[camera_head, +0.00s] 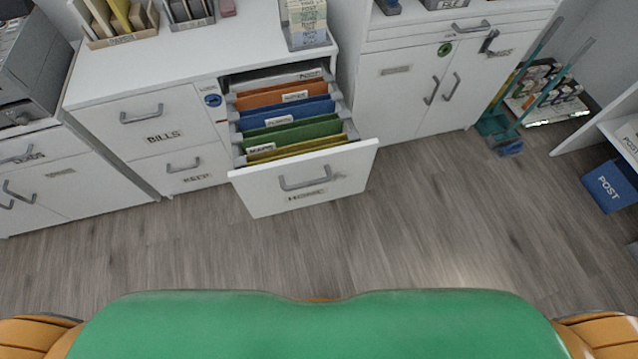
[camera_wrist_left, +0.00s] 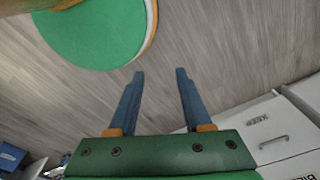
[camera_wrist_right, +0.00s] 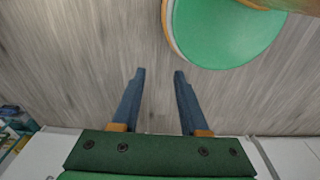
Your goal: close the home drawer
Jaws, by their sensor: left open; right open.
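The home drawer (camera_head: 303,185) is pulled out from the white cabinet in the head view, with its front labelled HOME facing me. It has a grey bar handle (camera_head: 304,183) and holds several hanging folders (camera_head: 288,112) in orange, blue, green and yellow. My left gripper (camera_wrist_left: 159,74) is open and empty above the floor in the left wrist view. My right gripper (camera_wrist_right: 159,74) is open and empty above the floor in the right wrist view. Neither gripper shows in the head view, and neither touches the drawer.
Shut BILLS (camera_head: 163,137) and KEEP (camera_head: 195,178) drawers are left of the open drawer. A shut cabinet (camera_head: 415,85) stands to its right. A broom and dustpan (camera_head: 500,125) and a blue POST box (camera_head: 608,187) are farther right. The floor (camera_head: 400,240) before the drawer is clear.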

